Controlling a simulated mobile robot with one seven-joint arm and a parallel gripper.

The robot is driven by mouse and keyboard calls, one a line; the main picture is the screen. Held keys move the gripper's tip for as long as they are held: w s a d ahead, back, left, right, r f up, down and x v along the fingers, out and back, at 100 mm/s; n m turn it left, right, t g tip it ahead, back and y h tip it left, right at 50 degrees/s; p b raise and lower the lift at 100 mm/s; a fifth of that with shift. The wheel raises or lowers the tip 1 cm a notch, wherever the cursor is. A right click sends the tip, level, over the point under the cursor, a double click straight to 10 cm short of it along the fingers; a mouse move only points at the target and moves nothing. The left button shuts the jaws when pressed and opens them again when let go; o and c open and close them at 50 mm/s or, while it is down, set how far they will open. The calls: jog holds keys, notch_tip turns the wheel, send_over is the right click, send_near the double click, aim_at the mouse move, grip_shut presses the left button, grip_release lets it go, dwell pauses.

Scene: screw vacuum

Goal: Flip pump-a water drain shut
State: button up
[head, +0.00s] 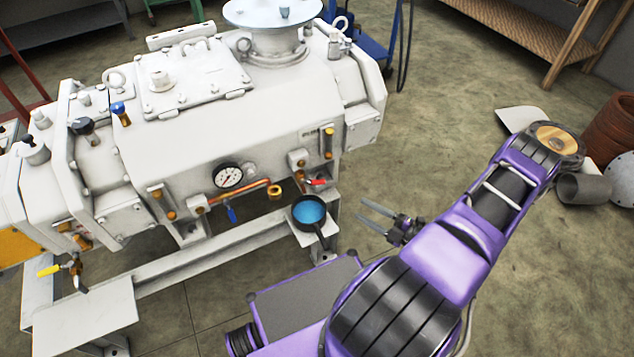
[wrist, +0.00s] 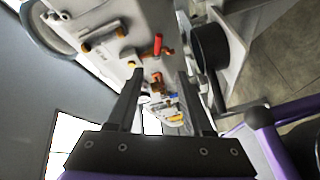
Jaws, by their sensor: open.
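The white pump (head: 215,140) carries several small valves low on its near side. A red-handled valve (head: 316,182) sits above a dark pan (head: 309,224) holding blue liquid. A blue-handled valve (head: 231,214) is on a copper pipe, and a yellow-handled valve (head: 48,270) is at the far left. No readable label shows which one is the water drain. My gripper (head: 361,210) is open and empty, right of the pan and apart from the valves. In the wrist view, the red handle (wrist: 157,44) appears beyond and between my open fingers (wrist: 158,72).
A round gauge (head: 228,175) sits above the copper pipe. The pan stands on a small ledge of the pump frame (head: 160,272), and its dark side (wrist: 210,47) is near the right finger in the wrist view.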

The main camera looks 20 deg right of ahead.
aim_at(320, 183)
jog(key=x, duration=1.7)
jog(key=shift+w+r, duration=0.2)
jog(key=shift+d, duration=0.1)
grip_shut()
dwell(0.7)
